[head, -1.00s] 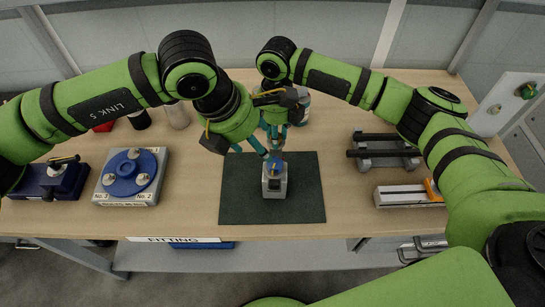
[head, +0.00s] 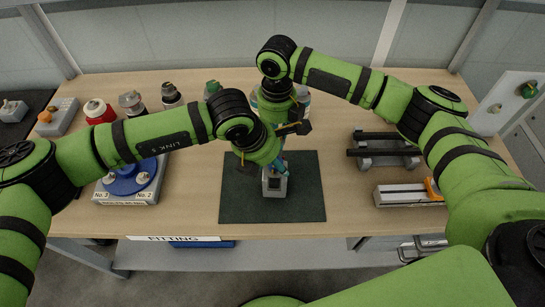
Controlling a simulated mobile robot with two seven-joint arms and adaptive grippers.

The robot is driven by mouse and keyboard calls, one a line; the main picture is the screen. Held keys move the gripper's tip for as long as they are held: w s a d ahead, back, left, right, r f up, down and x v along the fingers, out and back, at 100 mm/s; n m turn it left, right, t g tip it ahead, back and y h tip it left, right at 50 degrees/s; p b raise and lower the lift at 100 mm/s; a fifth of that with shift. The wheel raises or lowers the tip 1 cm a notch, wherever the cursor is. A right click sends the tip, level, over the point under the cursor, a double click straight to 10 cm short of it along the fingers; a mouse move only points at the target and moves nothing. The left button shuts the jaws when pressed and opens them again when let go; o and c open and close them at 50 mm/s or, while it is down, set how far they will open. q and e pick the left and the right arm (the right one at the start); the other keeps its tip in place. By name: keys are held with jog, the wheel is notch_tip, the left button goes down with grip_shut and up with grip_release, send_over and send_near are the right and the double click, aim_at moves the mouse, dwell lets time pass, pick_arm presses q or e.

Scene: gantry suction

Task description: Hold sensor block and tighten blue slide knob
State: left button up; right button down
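The sensor block (head: 275,188) is a small grey block with a dark square on its front face. It stands upright on a dark green mat (head: 305,208) at the table's middle. My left wrist comes in low from the left and covers the block's upper part. The blue knob is hidden or cannot be told apart from the teal fingers there. Teal fingertips (head: 281,163) show just above the block, and I cannot tell which gripper they belong to. My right arm reaches over from behind, its gripper (head: 287,130) close above the block. Neither gripper's opening can be read.
A blue round fixture on a numbered plate (head: 126,197) is at the left, partly behind my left arm. Several capped bottles (head: 131,103) stand at the back left. Dark rails (head: 385,150) and a slide unit (head: 408,195) lie at the right. The front right tabletop is clear.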

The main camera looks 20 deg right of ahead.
pick_arm(q)
jog(key=c, duration=1.1)
jog(key=m+g, duration=0.2)
jog(key=m, duration=0.3)
jog(key=shift+w+m, duration=0.15)
jog(key=shift+m, duration=0.15)
jog(key=o, duration=1.1)
